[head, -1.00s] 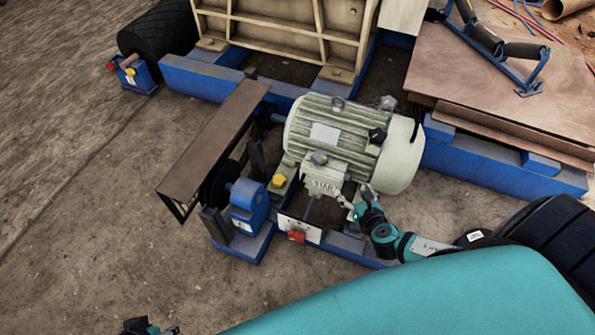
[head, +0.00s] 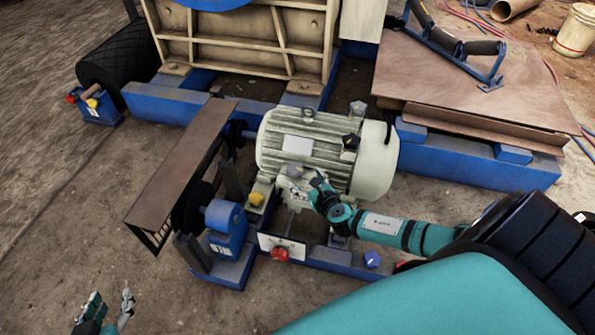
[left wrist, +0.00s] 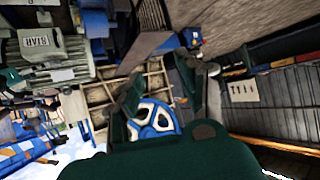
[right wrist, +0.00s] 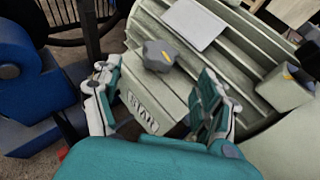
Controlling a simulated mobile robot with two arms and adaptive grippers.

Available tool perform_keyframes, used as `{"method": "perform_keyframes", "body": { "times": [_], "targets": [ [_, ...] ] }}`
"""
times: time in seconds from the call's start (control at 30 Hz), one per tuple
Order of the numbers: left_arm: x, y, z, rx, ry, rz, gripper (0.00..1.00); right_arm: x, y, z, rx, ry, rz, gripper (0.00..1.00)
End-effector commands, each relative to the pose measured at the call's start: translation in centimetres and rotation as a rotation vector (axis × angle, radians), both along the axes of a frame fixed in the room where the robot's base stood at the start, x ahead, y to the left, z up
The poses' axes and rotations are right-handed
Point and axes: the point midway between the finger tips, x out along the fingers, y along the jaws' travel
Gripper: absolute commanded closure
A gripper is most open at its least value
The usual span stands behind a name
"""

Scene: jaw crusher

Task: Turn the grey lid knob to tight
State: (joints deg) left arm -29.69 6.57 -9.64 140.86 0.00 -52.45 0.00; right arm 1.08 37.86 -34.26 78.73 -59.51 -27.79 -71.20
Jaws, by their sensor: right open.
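The grey lid knob (right wrist: 158,56), a lobed knob with a yellow mark, sits on the lid of the pale terminal box (right wrist: 148,100) on the motor. In the head view the knob (head: 295,170) is small beside my right gripper (head: 311,183). In the right wrist view my right gripper (right wrist: 158,72) is open, with one finger on each side of the knob and visible gaps to both. Whether the fingertips reach the knob's depth is unclear. My left gripper (head: 111,308) is open and empty at the lower left, far from the motor.
The ribbed motor (head: 320,150) carries a black knob (head: 350,141). A yellow knob (head: 256,199), a red knob (head: 280,254) and a blue knob (head: 372,259) are near its base. A brown belt guard (head: 180,165) stands left. Open ground lies at the lower left.

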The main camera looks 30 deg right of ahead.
Motion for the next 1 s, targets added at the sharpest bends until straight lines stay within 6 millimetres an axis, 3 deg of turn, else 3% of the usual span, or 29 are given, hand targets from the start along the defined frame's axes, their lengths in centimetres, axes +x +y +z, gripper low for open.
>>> {"method": "perform_keyframes", "body": {
  "times": [0.3, 0.6, 0.8, 1.0],
  "targets": [
    [3.3, -1.8, 5.6, -0.086, -0.359, -0.024, 0.62, 3.7, -0.6, -1.7, 0.002, -0.001, -0.001, 0.24],
    [4.0, -2.7, 10.7, -0.157, -0.636, -0.041, 0.62, 6.0, -0.9, -2.6, 0.001, -0.001, 0.000, 0.24],
    [3.9, -2.8, 12.1, -0.175, -0.708, -0.045, 0.62, 6.5, -1.0, -2.8, 0.001, 0.001, 0.000, 0.24],
    [3.9, -2.8, 12.2, -0.177, -0.714, -0.045, 0.62, 6.6, -1.0, -2.8, 0.001, 0.001, 0.000, 0.24]
  ]
}}
